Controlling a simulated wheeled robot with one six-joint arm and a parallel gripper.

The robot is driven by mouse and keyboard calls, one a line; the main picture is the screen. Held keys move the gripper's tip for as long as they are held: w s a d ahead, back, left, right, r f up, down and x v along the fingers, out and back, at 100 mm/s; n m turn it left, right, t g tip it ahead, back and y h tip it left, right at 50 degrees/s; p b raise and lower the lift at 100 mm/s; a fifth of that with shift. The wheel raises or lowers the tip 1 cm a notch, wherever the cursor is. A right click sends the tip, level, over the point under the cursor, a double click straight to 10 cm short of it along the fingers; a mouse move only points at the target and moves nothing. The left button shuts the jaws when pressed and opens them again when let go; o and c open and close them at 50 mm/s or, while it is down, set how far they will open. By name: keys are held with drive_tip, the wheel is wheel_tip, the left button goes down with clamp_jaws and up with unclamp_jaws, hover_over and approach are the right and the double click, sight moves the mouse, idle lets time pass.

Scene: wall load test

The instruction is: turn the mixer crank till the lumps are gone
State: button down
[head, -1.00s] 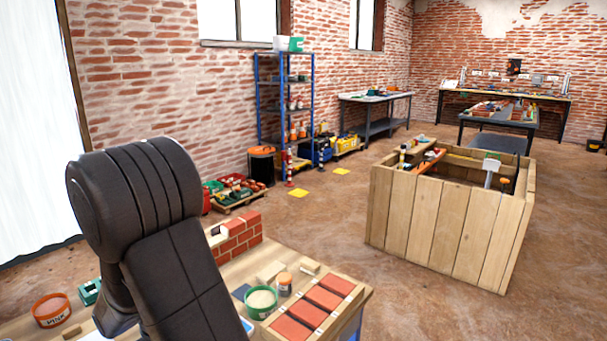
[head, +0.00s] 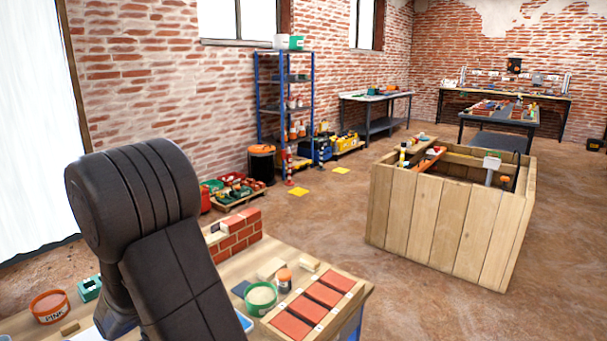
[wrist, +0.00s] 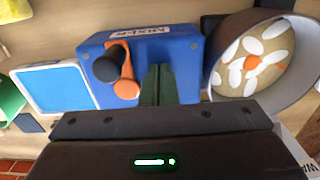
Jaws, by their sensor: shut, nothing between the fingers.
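The mixer is a blue box (wrist: 185,62) with a label on its side, in the middle of the wrist view. Its crank has an orange arm (wrist: 127,88) and a black knob (wrist: 110,63). A bowl (wrist: 298,75) at the right of the box holds a tan mix with several white lumps (wrist: 252,45) and an orange hub. My gripper (wrist: 159,72) is shut and empty, its dark green fingers in front of the box, just right of the crank. I cannot tell whether they touch it. My arm hides the mixer in the head view.
A blue-and-white tray (wrist: 58,88) lies left of the mixer. On the bench in the head view are a green tub (head: 261,298), red bricks in a wooden frame (head: 310,308), a small brick wall (head: 238,235) and an orange tub (head: 50,306). A wooden enclosure (head: 440,225) stands beyond.

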drive_tip(key=shift+r+p, duration=0.7)
drive_tip(key=shift+r, duration=0.1)
idle(0.5)
